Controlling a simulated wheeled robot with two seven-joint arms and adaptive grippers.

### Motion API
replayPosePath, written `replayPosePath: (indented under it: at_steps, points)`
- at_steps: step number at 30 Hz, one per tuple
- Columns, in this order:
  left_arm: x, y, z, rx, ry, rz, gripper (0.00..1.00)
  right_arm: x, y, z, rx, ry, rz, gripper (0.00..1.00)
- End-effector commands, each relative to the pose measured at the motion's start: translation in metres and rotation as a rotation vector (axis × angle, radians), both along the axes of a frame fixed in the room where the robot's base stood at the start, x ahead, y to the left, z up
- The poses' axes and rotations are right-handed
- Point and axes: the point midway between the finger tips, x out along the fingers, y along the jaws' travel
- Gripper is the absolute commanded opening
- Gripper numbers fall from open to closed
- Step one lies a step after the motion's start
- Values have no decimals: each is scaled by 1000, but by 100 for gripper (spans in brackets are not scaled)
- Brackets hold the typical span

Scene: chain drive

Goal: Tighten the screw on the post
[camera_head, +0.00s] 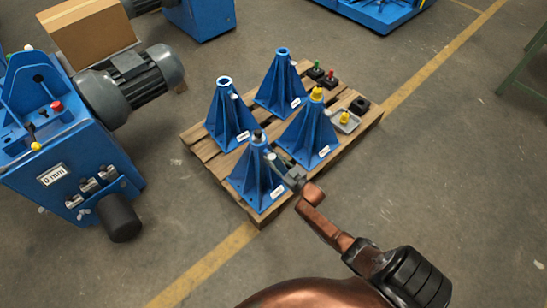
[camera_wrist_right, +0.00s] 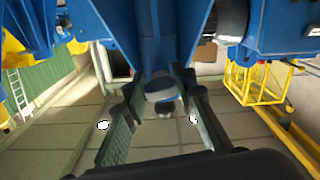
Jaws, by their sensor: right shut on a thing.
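The front blue post (camera_head: 250,180) stands upright on the wooden pallet and has a dark top. My right gripper (camera_head: 277,163) reaches its upper right side, where the screw is hidden by the fingers. In the right wrist view the blue post (camera_wrist_right: 160,35) fills the top middle. My right gripper (camera_wrist_right: 164,92) has its two grey fingers on either side of a grey round screw head (camera_wrist_right: 162,88) and is shut on it. How far the screw is in cannot be told. My left gripper is not in view.
Several similar blue posts stand behind on the pallet (camera_head: 200,150), one with a yellow top (camera_head: 317,94). A tray (camera_head: 345,122) with a yellow part and small dark parts lie at its right. A blue machine with a motor (camera_head: 130,85) stands left.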

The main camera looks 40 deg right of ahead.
Motion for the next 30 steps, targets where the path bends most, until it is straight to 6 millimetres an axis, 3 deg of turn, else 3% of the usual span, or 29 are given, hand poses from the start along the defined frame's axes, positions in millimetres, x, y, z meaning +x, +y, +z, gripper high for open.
replayPosePath:
  at_steps: [12,28,29,30]
  points:
    - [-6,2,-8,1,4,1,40,-4,-1,-6,173,23,-5,1]
    - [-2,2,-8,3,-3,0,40,-4,-1,-6,193,25,-5,1]
    - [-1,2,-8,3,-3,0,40,-4,-1,-7,193,25,-5,27]
    - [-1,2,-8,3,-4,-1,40,-4,-1,-6,193,25,-5,30]
